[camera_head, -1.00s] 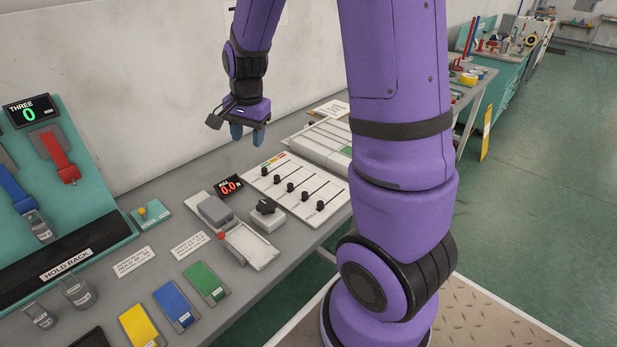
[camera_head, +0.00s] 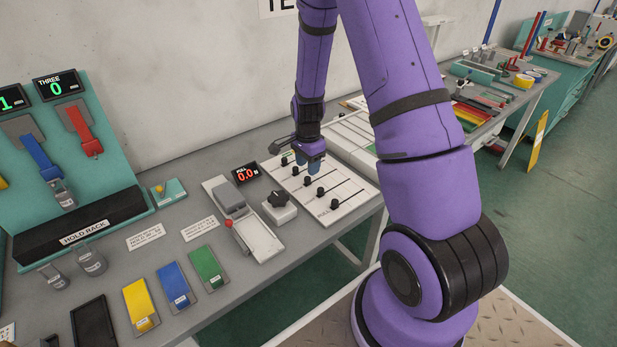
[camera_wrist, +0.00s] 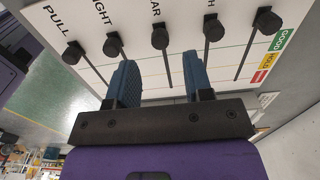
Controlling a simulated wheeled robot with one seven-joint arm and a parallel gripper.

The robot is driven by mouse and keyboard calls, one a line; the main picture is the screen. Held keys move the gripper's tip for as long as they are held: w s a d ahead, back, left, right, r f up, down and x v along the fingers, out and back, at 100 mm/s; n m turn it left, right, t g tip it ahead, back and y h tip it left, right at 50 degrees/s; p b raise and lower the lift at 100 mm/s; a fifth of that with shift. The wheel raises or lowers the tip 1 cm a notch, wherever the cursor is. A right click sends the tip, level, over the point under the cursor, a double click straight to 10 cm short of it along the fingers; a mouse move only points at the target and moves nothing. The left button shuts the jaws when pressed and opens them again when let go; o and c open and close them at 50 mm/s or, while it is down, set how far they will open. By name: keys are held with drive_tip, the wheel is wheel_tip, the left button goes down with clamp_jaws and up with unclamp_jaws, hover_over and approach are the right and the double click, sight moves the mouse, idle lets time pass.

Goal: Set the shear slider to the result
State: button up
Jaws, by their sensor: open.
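The white slider board (camera_head: 345,205) lies on the bench with several black knobs in parallel slots. In the wrist view the shear knob (camera_wrist: 160,37), beside a label partly cut to "AR", is the middle one. The pull knob (camera_wrist: 72,52) is at the left end, and all knobs sit near their labels. My gripper (camera_head: 313,166) is over the board and points down; it is open and empty. In the wrist view its blue fingers (camera_wrist: 160,78) straddle the line of the shear slot, with the shear knob beyond the tips. Touch cannot be told.
A red display (camera_head: 245,173) reads 0.0 beside the board. A black rotary knob (camera_head: 279,203) and a scale-like device (camera_head: 245,225) stand to the left. Coloured GOOD, HOLD and red marks (camera_wrist: 270,57) edge the board. A pale panel (camera_head: 350,140) lies behind it.

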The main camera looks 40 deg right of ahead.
sight(307, 178)
drive_tip(key=shift+f, duration=2.65)
clamp_jaws()
